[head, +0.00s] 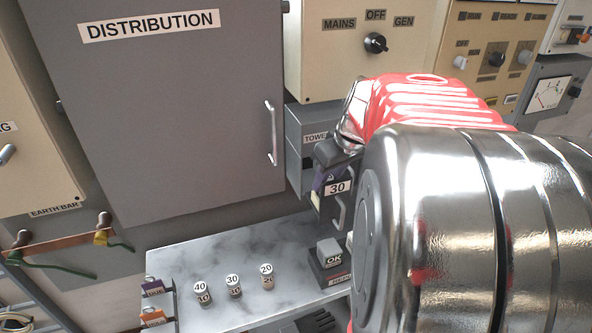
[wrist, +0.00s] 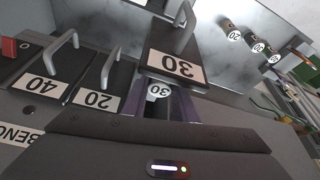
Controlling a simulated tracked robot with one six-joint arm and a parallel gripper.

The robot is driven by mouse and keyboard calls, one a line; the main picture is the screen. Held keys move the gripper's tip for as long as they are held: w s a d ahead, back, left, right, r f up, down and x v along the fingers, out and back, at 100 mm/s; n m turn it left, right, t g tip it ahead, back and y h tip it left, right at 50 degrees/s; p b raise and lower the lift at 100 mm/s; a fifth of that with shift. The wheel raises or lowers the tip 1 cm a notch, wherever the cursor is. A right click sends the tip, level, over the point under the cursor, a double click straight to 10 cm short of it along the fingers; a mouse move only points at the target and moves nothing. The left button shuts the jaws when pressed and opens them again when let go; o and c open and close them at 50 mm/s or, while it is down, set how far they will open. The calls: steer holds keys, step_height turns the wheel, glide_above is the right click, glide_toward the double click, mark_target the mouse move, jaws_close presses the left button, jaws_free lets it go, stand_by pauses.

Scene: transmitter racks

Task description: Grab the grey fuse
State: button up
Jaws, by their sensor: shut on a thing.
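My gripper (head: 323,172) is at the tower panel, partly hidden by my arm in the head view. In the wrist view, its purple fingers are shut on a small fuse (wrist: 158,91) with a white end marked 30. Its body is mostly hidden between the fingers, but what shows looks grey. A dark block marked 30 (wrist: 176,64) with a metal handle is just beyond it; this block (head: 337,188) also shows beside my gripper in the head view. I cannot tell whether the fuse is clear of its seat.
Fuses marked 40 (head: 201,293), 30 (head: 233,285) and 20 (head: 267,275) stand on the marble shelf (head: 215,257). Handled blocks marked 40 (wrist: 42,84) and 20 (wrist: 97,99) are close to my gripper.

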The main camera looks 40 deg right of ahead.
step_height(320, 180, up, 9)
steer(key=shift+r, duration=0.2)
